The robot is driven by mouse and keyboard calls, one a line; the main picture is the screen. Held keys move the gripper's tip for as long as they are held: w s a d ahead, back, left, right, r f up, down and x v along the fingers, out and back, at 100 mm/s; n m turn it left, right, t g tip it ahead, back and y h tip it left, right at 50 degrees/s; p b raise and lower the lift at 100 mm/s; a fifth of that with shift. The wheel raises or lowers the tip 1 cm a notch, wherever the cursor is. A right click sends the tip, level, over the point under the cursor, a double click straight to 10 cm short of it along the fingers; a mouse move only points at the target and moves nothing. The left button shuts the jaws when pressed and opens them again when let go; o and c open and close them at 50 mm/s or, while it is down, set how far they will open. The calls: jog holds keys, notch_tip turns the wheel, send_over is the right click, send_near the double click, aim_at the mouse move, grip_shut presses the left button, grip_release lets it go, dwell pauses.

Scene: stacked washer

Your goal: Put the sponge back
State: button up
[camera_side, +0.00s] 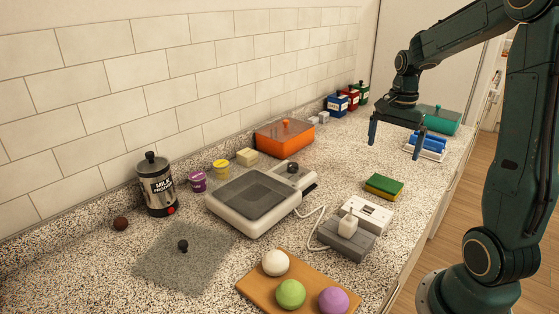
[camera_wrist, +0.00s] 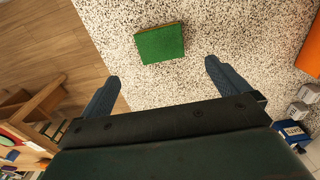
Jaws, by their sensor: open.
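A sponge (camera_side: 384,186) with a green top and a yellow underside lies flat on the speckled countertop, right of the middle in the side view. In the wrist view the green sponge (camera_wrist: 160,43) lies ahead of the fingertips, toward the top. My gripper (camera_side: 398,130) is open and empty, above the counter and beyond the sponge in the side view. Its two fingers are spread wide in the wrist view (camera_wrist: 162,70), and neither touches the sponge.
A grey-white device (camera_side: 350,228) with a cord stands just in front of the sponge. A blue item on a white holder (camera_side: 428,144) and a teal box (camera_side: 440,120) stand near my gripper. An orange box (camera_side: 285,138) is by the wall. Counter left of the sponge is clear.

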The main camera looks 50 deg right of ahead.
jog(key=shift+a, duration=0.1)
jog(key=s+a+r+n+t, duration=0.2)
jog(key=s+a+n, duration=0.1)
jog(key=a+n, duration=0.3)
jog(key=s+a+r+n+t, duration=0.1)
jog(key=s+a+r+n, duration=0.2)
jog(key=a+n, duration=0.3)
jog(key=s+a+r+n+t, duration=0.2)
jog(key=a+n, duration=0.4)
jog(key=a, duration=0.6)
jog(key=shift+s+r+t, duration=0.3)
jog(key=shift+s+r, duration=0.1)
jog(key=shift+s, duration=0.3)
